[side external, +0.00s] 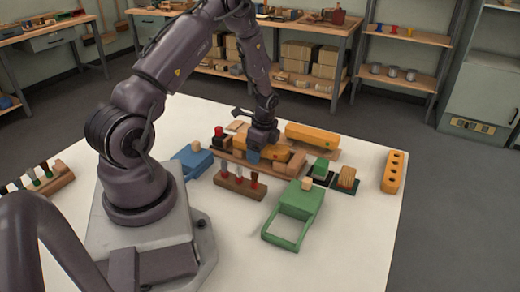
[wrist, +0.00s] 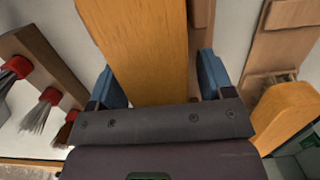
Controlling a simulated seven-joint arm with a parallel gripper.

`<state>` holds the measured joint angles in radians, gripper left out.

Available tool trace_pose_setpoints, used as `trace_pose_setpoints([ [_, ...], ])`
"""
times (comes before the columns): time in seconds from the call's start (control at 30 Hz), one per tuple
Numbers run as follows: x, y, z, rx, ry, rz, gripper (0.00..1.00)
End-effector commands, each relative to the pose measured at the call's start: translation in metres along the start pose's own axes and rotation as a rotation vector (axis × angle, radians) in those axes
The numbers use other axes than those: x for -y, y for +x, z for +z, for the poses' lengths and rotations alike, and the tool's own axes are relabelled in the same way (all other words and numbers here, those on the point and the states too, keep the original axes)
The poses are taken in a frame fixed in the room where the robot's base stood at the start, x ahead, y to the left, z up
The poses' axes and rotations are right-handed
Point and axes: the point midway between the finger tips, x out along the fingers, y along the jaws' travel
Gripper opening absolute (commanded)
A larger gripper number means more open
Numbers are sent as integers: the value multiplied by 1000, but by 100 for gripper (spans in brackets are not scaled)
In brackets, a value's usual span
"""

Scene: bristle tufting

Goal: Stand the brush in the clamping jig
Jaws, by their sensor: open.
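My gripper (side external: 262,146) is low over the work in the middle of the white table. In the wrist view its two blue fingers are open (wrist: 155,78), one on each side of a long orange-yellow wooden block (wrist: 135,40). Small gaps seem to show beside the block; contact cannot be told. I cannot tell whether this block is the brush's body. A brown wooden fixture (side external: 282,166), perhaps the clamping jig, lies under and beside the gripper, partly hidden by it. Another yellow block (side external: 312,135) lies behind it, and a rounded yellow piece (wrist: 286,112) shows at the right in the wrist view.
A rack (side external: 232,187) of red-collared tufts stands in front of the fixture. A green frame (side external: 292,212) and a blue device (side external: 192,160) flank it. A holed yellow bar (side external: 393,172) lies at the right. The table's front right is clear.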

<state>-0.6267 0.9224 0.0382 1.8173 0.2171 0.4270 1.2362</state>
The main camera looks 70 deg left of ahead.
Motion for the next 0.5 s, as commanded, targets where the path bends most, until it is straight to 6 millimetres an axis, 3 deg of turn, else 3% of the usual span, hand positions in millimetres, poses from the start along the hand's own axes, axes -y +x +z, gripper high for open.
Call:
trace_pose_setpoints([
  [0.17, 0, -6, 0, -1, 0, -2, 74],
  [0.27, 1, -20, 0, -1, -1, -4, 74],
  [0.5, 1, -73, 0, -2, -1, -6, 74],
])
